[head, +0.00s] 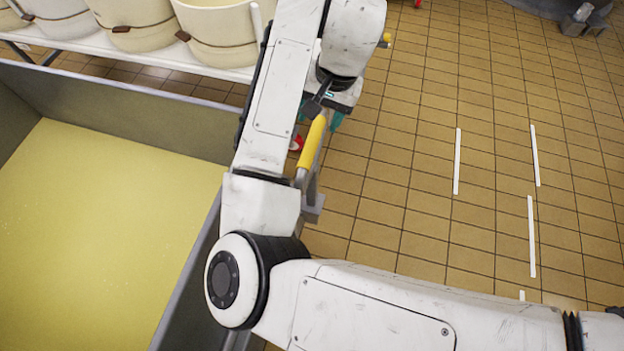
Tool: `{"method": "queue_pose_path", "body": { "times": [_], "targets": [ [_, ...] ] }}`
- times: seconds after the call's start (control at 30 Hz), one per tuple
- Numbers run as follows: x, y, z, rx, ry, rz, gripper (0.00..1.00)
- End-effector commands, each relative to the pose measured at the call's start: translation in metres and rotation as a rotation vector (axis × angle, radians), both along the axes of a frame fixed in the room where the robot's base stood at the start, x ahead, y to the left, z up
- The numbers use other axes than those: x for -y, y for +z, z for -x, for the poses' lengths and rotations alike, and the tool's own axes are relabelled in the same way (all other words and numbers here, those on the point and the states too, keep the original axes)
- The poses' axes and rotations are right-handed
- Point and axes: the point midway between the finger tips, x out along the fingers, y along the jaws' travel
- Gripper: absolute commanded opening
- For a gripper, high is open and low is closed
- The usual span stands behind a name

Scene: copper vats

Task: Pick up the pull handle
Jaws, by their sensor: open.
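A yellow bar-shaped handle (312,143), which looks like the pull handle, stands tilted beside the vat's outer wall. Its lower end meets a grey metal fitting (312,205). My arm comes in from the lower right, bends at the vat's edge and reaches up the picture. My gripper (318,103) is at the arm's far end, with a dark finger showing close to the handle's upper end. It is open, and the handle is not held. I cannot tell whether the finger touches the handle. Part of the gripper is hidden by my own arm.
A large grey vat (190,290) with yellow liquid fills the left. Several cream tubs (215,35) stand on a white rack (150,52) at the upper left. A small red object (296,142) lies behind the handle. The tiled floor (420,215) on the right is mostly clear, with white strips.

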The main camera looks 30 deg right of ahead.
Motion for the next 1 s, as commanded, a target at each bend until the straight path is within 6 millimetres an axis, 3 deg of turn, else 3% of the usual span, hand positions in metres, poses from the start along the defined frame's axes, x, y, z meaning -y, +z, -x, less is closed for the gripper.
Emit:
{"method": "queue_pose_path", "body": {
  "times": [0.1,0.37,0.7,1.0],
  "targets": [
    [-0.003,-0.018,-0.002,-0.002,0.003,0.003,0.56],
    [-0.005,-0.038,-0.004,0.001,0.001,0.002,0.56],
    [-0.012,-0.081,-0.005,0.000,0.002,0.002,0.56],
    [-0.012,-0.086,-0.006,0.002,-0.001,0.002,0.56]
  ]
}}
